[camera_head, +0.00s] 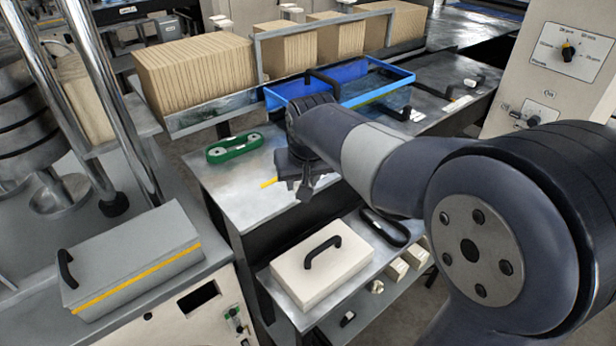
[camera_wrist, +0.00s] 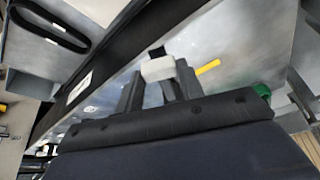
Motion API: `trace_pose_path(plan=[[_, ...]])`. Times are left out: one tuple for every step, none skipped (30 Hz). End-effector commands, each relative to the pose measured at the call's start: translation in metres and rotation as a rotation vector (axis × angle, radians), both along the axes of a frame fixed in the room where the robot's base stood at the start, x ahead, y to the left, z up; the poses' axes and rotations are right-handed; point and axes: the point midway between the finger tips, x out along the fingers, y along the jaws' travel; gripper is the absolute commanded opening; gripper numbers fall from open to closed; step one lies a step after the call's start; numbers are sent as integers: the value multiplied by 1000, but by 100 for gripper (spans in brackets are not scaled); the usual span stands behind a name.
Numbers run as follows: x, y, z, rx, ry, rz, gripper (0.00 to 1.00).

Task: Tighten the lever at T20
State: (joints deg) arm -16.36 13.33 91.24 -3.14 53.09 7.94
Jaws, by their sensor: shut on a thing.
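My gripper (camera_head: 305,188) is over the front part of the metal bench top (camera_head: 240,200), pointing down. In the wrist view my gripper (camera_wrist: 160,90) has its two dark fingers closed on a pale block-like piece (camera_wrist: 158,69). A small black part shows just beyond that piece. I cannot tell whether the piece is the lever. No T20 mark is readable in either view. A short yellow strip (camera_wrist: 208,67) lies on the metal beside the fingers; the yellow strip also shows in the head view (camera_head: 268,184). My arm hides part of the bench.
A green oblong item (camera_head: 234,148) lies to the left on the bench. A blue tray (camera_head: 385,88) stands behind my gripper. A white box with a black handle (camera_head: 322,268) sits on the lower shelf. A grey case (camera_head: 130,262) is at left, a control panel (camera_head: 568,55) at right.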

Motion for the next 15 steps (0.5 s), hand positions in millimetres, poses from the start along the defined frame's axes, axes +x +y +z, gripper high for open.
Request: trace_pose_path(plan=[[-1, 6, 0, -2, 0, -32, 0], [-1, 8, 0, -2, 0, -58, 0], [-1, 12, 0, -1, -1, -91, 0], [-1, 14, 0, -2, -1, -118, 0], [-1, 17, 0, -3, 0, -145, 0], [-1, 21, 0, -3, 0, -182, 0], [-1, 23, 0, -3, -2, -209, 0], [-1, 26, 0, -2, -1, -236, 0], [-1, 29, 0, -4, -2, -273, 0], [0, 32, 0, -2, -1, -302, 0], [0, 35, 0, -3, -1, -330, 0], [1, 38, 0, -3, 0, -369, 0], [2, 41, 0, -2, -2, -396, 0], [2, 44, 0, -3, -1, -426, 0], [4, 47, 0, -2, -1, -464, 0]])
